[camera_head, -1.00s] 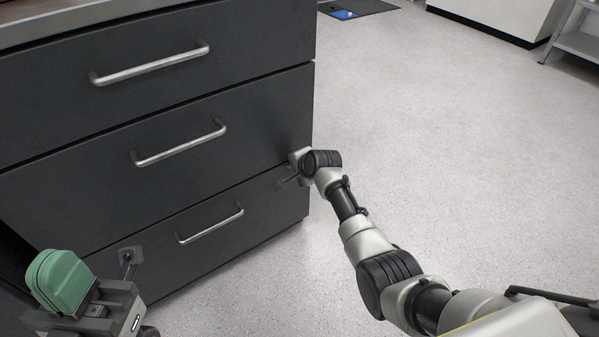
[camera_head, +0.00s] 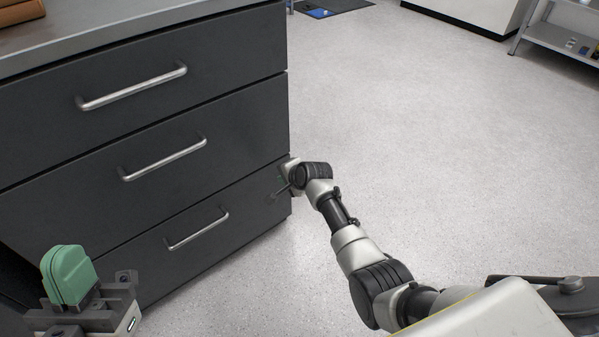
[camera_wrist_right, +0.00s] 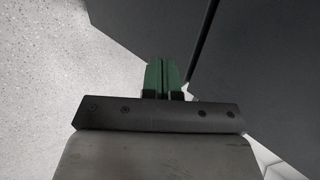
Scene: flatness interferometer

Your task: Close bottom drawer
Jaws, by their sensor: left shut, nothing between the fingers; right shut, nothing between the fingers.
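The bottom drawer (camera_head: 225,240) is the lowest dark grey front of the cabinet, with a silver bar handle (camera_head: 197,230). Its front looks about level with the fronts above; any small gap is hard to tell. My right gripper (camera_head: 279,184) is shut and empty at the right end of this front, near its upper edge and right of the handle. In the right wrist view its green fingers (camera_wrist_right: 163,75) are together, against dark panels (camera_wrist_right: 255,75) split by a seam; contact is unclear. My left gripper (camera_head: 69,273) is shut and empty at lower left, before the cabinet.
Above are the middle drawer (camera_head: 225,130) and top drawer (camera_head: 225,55), both with bar handles. The grey worktop (camera_head: 110,25) carries a brown object (camera_head: 20,12) at its left. Open pale floor (camera_head: 430,140) lies to the right. A shelf unit (camera_head: 560,40) stands far back right.

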